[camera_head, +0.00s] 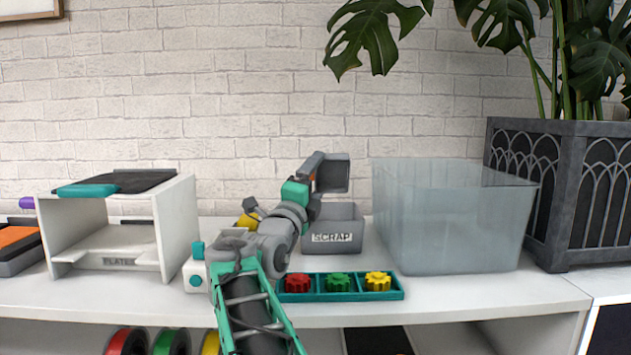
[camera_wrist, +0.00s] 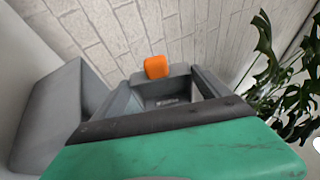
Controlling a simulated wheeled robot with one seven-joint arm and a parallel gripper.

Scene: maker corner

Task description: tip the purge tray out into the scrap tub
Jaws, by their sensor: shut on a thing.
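My gripper (camera_head: 311,180) is raised above the scrap tub (camera_head: 335,237), a grey open box labelled SCRAP on the white bench. It is shut on the purge tray (camera_head: 334,174), a small dark grey tray held in the air, clear of the tub. The tray looks tilted, with its hollow side partly facing the head camera. In the wrist view the tray (camera_wrist: 165,92) sits between the fingers, with an orange piece (camera_wrist: 156,67) at it. A grey box at the left there looks like the scrap tub (camera_wrist: 62,112). Whether scraps remain in the tray I cannot tell.
A large translucent bin (camera_head: 450,220) stands close right of the tub. A teal tray with red, green and yellow gears (camera_head: 338,283) lies in front. A white PLATES rack (camera_head: 175,230) stands left, a planter (camera_head: 560,190) far right, and a brick wall behind.

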